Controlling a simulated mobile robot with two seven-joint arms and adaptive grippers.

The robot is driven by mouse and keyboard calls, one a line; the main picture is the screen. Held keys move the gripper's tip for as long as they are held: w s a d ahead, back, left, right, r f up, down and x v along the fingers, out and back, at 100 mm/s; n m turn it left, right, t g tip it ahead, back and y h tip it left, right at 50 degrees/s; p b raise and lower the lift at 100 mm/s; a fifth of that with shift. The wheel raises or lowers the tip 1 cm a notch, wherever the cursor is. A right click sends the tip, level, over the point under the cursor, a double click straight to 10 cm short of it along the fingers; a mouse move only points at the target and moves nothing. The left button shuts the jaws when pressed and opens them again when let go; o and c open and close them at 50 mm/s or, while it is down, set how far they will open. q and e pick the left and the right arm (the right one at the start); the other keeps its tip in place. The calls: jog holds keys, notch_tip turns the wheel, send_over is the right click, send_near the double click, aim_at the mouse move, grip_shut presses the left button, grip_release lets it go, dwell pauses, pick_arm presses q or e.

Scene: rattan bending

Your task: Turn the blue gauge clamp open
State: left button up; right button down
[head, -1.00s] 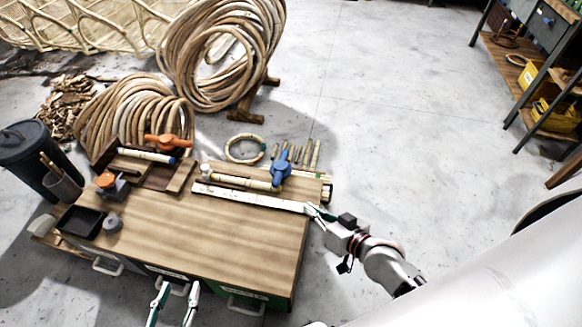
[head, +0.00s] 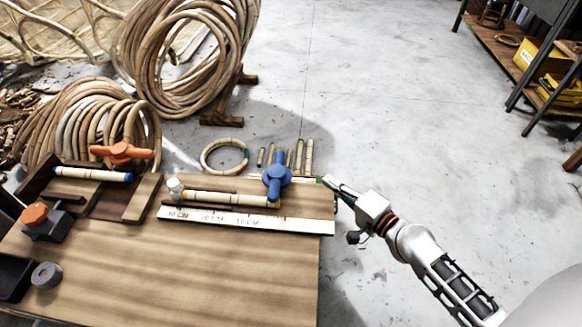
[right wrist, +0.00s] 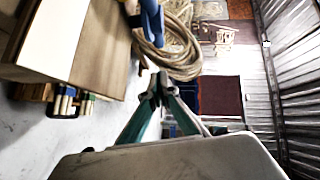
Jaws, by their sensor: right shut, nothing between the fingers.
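The blue gauge clamp (head: 277,174) stands at the right end of the measuring gauge on the bench, its handle pointing roughly away from me. In the right wrist view the blue clamp (right wrist: 152,20) shows at the top, partly cut off. A pale rattan piece (head: 225,198) lies along the gauge, its right end at the clamp. My right gripper (head: 326,181) is shut and empty, just right of the clamp by the bench's right edge, apart from the clamp. It also shows in the right wrist view (right wrist: 160,76). My left gripper is out of view.
A white ruler (head: 245,221) runs along the gauge's front. An orange clamp (head: 122,152) with another rattan piece is at the left. A rattan ring (head: 224,156) and several short rattan pieces lie behind the blue clamp. The bench top (head: 190,270) in front is clear.

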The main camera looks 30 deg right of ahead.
aim_at(277, 178)
jog(key=shift+w+a, duration=0.1)
jog(key=shift+w, duration=0.4)
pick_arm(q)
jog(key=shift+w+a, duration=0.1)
pick_arm(e)
jog(key=w+a+f, duration=0.2)
jog(key=w+a, duration=0.3)
jog(key=w, duration=0.6)
jog(key=shift+f, duration=0.1)
